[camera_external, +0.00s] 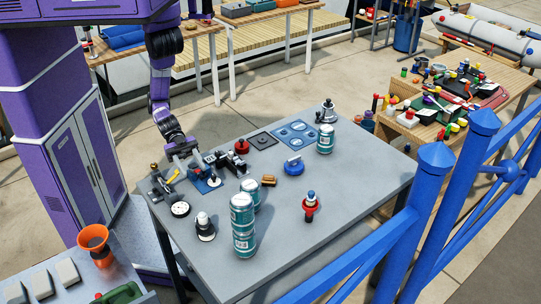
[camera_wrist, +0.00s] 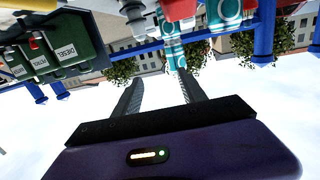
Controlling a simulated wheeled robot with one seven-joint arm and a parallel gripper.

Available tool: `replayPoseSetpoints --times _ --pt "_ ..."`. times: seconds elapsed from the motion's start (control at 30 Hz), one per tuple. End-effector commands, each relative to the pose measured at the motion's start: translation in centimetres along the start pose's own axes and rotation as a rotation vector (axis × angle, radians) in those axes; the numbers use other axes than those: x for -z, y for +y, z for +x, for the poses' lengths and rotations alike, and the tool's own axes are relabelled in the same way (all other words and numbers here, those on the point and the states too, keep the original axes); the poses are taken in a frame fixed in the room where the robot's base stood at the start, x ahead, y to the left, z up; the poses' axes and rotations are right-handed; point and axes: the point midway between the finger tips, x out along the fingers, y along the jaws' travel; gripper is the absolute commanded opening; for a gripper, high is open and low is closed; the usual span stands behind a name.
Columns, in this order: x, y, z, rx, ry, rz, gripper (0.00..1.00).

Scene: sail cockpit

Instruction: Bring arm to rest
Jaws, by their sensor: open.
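My purple and black arm (camera_external: 160,85) reaches down from the upper left to the left end of the grey table (camera_external: 290,235). My gripper (camera_external: 182,154) is low over that end, close to a small black and white device (camera_external: 222,161). I cannot tell whether it touches anything there. In the wrist view my gripper (camera_wrist: 158,84) shows two dark fingers spread apart, with nothing between them but sky and background.
Blue railing (camera_external: 425,195) borders the right. The wrist view is inverted, with green DIESEL-labelled boxes (camera_wrist: 70,38) at upper left.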

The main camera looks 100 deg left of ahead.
Motion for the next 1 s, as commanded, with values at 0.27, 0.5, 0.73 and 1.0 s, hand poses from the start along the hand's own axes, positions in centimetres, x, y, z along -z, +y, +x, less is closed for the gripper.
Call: replayPoseSetpoints --times 0.27,0.5,0.73,1.0 --pt "-2.6 -12.2 -9.5 0.306 0.033 -0.045 0.49" --pt "-4.6 -18.6 -20.8 0.631 -0.023 -0.085 0.49" --pt "-7.6 -19.3 -29.0 0.859 -0.173 -0.153 0.49" --pt "-8.2 -19.1 -30.4 0.913 -0.202 -0.173 0.49"
